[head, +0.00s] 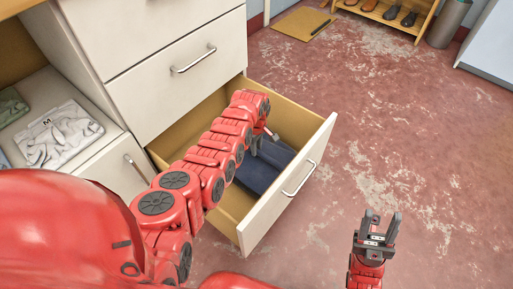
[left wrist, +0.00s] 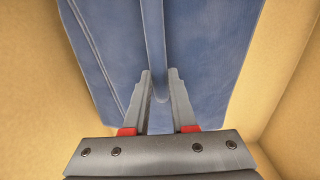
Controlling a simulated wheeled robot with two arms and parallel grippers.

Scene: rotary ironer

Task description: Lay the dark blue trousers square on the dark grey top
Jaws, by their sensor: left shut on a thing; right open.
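The dark blue trousers (head: 265,170) lie folded inside an open drawer in the head view. They also fill the upper middle of the left wrist view (left wrist: 205,50). My left gripper (head: 257,144) reaches down into the drawer, and its fingers are shut on a fold of the trousers, as the left wrist view shows (left wrist: 160,95). My arm hides part of the trousers in the head view. My right gripper (head: 381,224) is open and empty above the floor at the lower right. I cannot make out the dark grey top in these views.
The open drawer's white front (head: 290,190) juts over the red worn floor (head: 400,150). Closed drawers (head: 150,90) stand above it. Folded grey clothing (head: 58,135) lies in an open compartment at left. A shoe rack (head: 390,18), a mat (head: 300,23) and a bin (head: 448,24) are far back.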

